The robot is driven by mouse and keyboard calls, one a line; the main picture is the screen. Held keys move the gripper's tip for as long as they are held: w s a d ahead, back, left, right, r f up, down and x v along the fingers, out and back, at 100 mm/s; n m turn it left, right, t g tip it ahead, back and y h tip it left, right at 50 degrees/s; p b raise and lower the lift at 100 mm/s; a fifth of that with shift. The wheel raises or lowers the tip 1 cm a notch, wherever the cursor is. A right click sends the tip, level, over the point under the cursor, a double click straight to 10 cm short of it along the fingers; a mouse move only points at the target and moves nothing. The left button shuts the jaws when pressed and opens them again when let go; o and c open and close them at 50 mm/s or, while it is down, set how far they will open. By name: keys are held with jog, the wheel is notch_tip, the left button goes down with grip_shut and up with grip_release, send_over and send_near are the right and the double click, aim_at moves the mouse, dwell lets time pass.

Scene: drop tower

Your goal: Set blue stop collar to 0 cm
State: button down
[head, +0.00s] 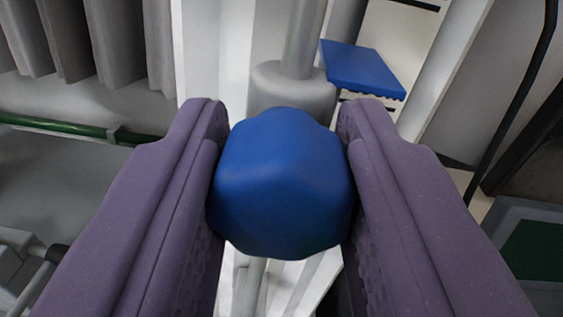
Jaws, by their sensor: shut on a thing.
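A rounded blue block (283,185), which looks like the blue stop collar or its knob, fills the middle of the head view. My gripper (281,140) has purple fingers on its left and right sides, shut on it. Behind and above it is a grey cylindrical piece (290,85) around a metal rod (304,40). The blue block hides whatever joins it to the rod. A flat blue plate (362,68) with a toothed lower edge sits to the upper right, apart from my fingers. No scale reading can be made out.
White upright rails (455,65) stand behind. Grey pleated curtain-like panels (105,40) hang at the upper left, with a green pipe (70,126) below. A black cable (515,90) runs down the right side. A dark green panel (540,248) is at the lower right.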

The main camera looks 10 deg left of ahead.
aim_at(296, 137)
notch_tip(296, 137, up, 7)
jog(key=shift+w+r+p, duration=0.1)
jog(key=shift+r+p, duration=0.1)
jog(key=shift+p, duration=0.9)
jog(key=c, duration=0.7)
grip_release()
jog(key=shift+c, duration=0.2)
jog(key=shift+f, duration=0.1)
jog(key=v, duration=0.8)
